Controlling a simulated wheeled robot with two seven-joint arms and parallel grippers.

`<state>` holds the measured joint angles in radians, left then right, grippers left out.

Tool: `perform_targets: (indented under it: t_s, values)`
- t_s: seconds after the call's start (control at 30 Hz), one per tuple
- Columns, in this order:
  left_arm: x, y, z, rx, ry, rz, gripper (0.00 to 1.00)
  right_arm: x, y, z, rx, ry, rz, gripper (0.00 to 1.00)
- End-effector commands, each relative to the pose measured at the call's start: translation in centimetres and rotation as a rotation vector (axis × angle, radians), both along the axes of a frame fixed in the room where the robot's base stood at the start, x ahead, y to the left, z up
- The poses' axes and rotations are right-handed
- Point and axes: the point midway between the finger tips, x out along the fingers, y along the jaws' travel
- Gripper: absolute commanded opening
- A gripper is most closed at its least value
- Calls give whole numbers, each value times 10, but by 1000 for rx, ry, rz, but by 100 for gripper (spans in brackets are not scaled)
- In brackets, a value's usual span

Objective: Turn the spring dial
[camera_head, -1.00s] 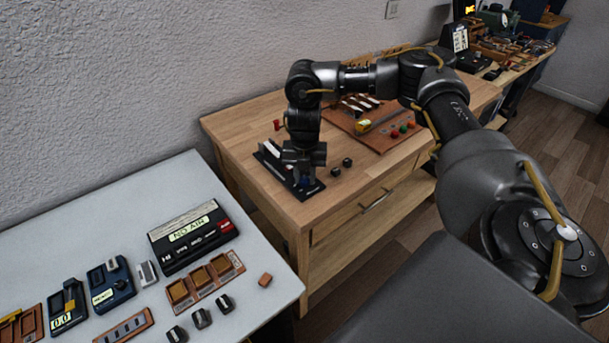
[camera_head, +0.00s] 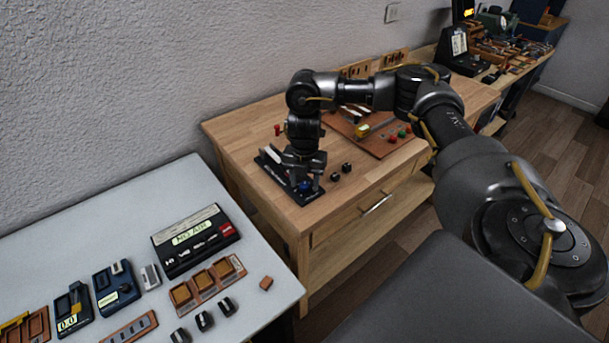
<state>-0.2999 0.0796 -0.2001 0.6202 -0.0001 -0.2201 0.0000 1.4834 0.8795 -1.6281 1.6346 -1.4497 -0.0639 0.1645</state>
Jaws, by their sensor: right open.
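A black plate device (camera_head: 276,170) with white key-like parts lies on the wooden cabinet top. I cannot tell whether the fingers touch the knob. The gripper body hides part of the device. My left gripper is not in view.
Two small black knobs (camera_head: 341,172) lie just right of the device. A brown board (camera_head: 386,145) with coloured knobs is behind them. A red-topped peg (camera_head: 277,129) stands at the back left. The white table (camera_head: 110,215) at left holds several small devices.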

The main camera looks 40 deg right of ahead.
Motion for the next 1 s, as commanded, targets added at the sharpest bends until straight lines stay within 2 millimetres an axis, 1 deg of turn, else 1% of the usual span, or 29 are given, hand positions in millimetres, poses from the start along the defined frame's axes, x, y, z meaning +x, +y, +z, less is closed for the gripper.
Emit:
perform_targets:
  t_s: [0.07,0.17,0.27,0.5,0.63,0.8,1.0]
  values:
    - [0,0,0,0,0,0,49,0,0,1,0,0,0,49]
    - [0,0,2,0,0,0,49,1,0,10,1,-2,1,49]
    - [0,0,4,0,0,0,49,1,0,26,0,-5,3,49]
    - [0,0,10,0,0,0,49,1,0,74,-1,-6,1,49]
    - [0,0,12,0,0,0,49,1,0,93,-1,-3,1,49]
    - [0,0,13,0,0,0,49,0,0,106,0,-1,1,49]
    - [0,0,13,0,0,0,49,0,0,108,0,0,0,49]
